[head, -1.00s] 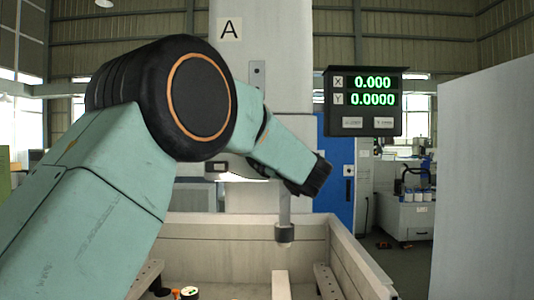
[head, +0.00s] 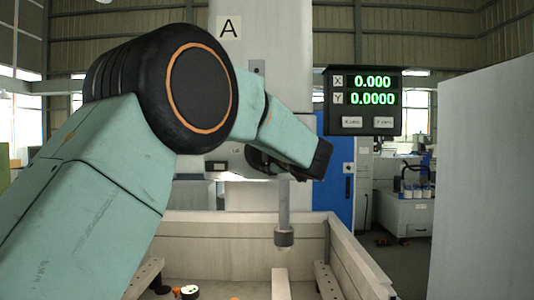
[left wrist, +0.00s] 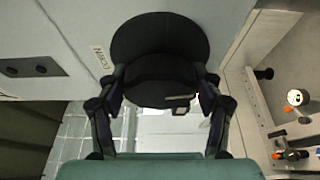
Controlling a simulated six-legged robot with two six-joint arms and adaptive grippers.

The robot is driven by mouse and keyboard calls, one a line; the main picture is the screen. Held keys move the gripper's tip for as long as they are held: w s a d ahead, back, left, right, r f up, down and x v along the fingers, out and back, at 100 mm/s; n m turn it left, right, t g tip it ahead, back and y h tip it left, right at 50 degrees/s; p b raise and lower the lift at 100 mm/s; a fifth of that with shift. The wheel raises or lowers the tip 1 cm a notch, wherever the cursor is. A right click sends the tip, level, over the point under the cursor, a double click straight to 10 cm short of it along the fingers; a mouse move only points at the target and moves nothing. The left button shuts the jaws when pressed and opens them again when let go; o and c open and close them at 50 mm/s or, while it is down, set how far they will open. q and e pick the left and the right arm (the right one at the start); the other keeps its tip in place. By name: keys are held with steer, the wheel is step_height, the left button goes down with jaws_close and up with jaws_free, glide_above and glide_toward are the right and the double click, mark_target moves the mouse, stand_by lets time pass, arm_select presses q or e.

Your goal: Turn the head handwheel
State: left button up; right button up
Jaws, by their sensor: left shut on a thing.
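The head handwheel (left wrist: 160,35) is a round black wheel on a pale grey housing at the top middle of the left wrist view. My left gripper (left wrist: 162,78) has one finger on each side of the wheel's near part and is shut on it. In the head view my left arm comes in from the left and bends at a large black joint. Its forearm hides most of the gripper and the wheel. A dark part shows just under the forearm, but I cannot tell which piece it is. My right gripper is in neither view.
A display (head: 364,100) reads X 0.000 and Y 0.0000. A nozzle (head: 284,237) hangs over the open tank (head: 240,228). A small label (left wrist: 102,57) sits beside the wheel. A pale panel (head: 487,170) fills the right.

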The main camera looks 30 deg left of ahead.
arm_select(q)
steer(key=shift+r, duration=0.2)
steer(key=o, duration=1.2)
steer(key=shift+s+a+f, duration=0.1)
steer(key=shift+s+a, duration=0.05)
steer(key=shift+c, duration=0.2)
steer(key=shift+d, duration=0.25)
steer(key=v, duration=1.1)
steer(key=shift+s+d, duration=0.2)
steer(key=shift+d, duration=0.1)
